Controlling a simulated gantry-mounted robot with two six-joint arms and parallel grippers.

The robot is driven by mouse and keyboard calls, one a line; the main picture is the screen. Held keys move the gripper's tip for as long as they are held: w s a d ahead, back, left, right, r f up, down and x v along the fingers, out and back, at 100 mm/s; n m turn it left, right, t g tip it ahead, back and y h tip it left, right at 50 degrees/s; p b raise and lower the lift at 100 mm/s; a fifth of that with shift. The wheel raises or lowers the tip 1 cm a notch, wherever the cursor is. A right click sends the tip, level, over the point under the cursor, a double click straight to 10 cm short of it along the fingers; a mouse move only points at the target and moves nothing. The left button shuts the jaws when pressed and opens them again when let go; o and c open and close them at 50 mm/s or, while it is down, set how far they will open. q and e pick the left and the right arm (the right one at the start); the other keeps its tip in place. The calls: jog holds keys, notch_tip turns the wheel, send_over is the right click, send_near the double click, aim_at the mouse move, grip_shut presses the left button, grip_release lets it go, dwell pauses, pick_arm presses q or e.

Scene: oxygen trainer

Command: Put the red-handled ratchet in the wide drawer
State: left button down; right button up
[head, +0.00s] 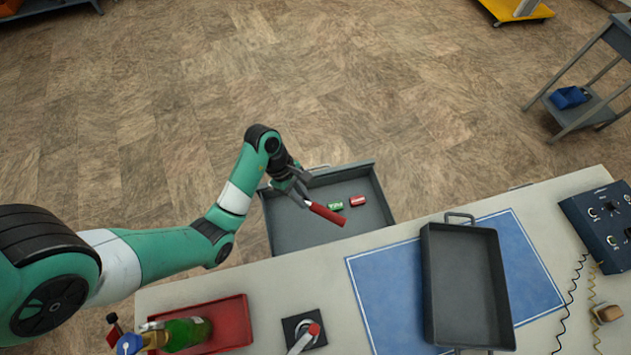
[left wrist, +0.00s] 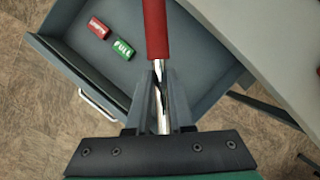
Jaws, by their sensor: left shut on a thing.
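The red-handled ratchet (head: 327,213) is held by my left gripper (head: 296,190) over the open wide drawer (head: 290,236). In the left wrist view, the gripper (left wrist: 160,100) is shut on the ratchet's metal shaft, and the red handle (left wrist: 155,28) points away from the jaws. The drawer (left wrist: 105,75) lies below the ratchet in that view. A green tag (head: 335,206) and a red tag (head: 357,200) lie inside the drawer. My right gripper is not in view.
The workbench (head: 245,282) holds a grey tray (head: 465,285) on a blue mat (head: 385,290), a red tray (head: 240,325) with a green bottle (head: 188,332), a lever switch (head: 304,330) and a control box (head: 605,225).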

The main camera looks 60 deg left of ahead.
pick_arm(q)
jog(key=w, duration=0.1)
jog(key=b, duration=0.4)
send_near(321, 226)
jog(key=f+b, duration=0.1)
jog(key=a+f+b, duration=0.1)
jog(key=f+b, duration=0.1)
jog(key=f, duration=0.1)
jog(key=shift+s+a+f+b, duration=0.1)
jog(key=shift+s+a+b, duration=0.15)
jog(key=shift+s+b, duration=0.1)
jog(key=w+d, duration=0.1)
jog(key=w+d+b, duration=0.1)
jog(key=d, duration=0.1)
jog(key=shift+w+d, duration=0.15)
jog(key=shift+d, duration=0.2)
jog(key=shift+f+b, duration=0.65)
jog(key=shift+a+r, duration=0.15)
jog(key=shift+a, duration=0.05)
jog(key=c, duration=0.8)
grip_release()
